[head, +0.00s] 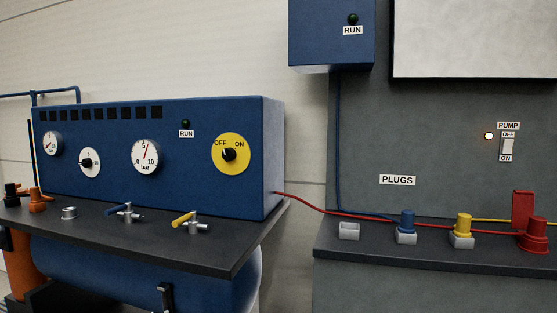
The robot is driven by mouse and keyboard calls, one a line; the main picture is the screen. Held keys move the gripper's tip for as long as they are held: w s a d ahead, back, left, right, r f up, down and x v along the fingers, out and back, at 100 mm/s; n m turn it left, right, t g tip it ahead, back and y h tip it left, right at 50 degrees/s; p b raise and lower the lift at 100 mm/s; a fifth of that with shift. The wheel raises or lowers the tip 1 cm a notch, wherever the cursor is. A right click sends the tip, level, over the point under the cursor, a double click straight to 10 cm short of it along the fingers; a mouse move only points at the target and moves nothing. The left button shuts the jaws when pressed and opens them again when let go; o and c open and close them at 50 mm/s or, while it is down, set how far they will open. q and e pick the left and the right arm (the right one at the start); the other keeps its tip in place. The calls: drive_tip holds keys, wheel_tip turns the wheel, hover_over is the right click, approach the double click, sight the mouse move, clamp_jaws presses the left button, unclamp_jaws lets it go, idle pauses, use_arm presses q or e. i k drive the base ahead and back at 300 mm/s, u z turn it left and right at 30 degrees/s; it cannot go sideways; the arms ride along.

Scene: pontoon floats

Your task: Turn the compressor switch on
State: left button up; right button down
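The compressor (215,190) is a blue box on a dark bench at the left. Its switch (229,155) is a black rotary knob on a yellow disc at the right of the front panel. OFF is printed at the disc's upper left and ON at its upper right. The knob's pointer appears turned toward OFF. The RUN lamp (186,125) on the panel is dark green and looks unlit. Neither of my grippers is in view, and nothing touches the switch.
Valves with blue (125,210) and yellow (184,219) handles stand on the bench below the panel. A red hose (320,209) runs right. Blue (407,221), yellow (463,226) and red (533,232) plugs sit on the right ledge. The pump switch (507,147) is on the grey wall beside a lit lamp.

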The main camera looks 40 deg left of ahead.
sight(228, 154)
drive_tip(key=z, duration=1.4)
drive_tip(key=k, duration=1.15)
drive_tip(key=u, duration=1.35)
drive_tip(key=i, duration=0.15)
drive_tip(key=u, duration=0.2)
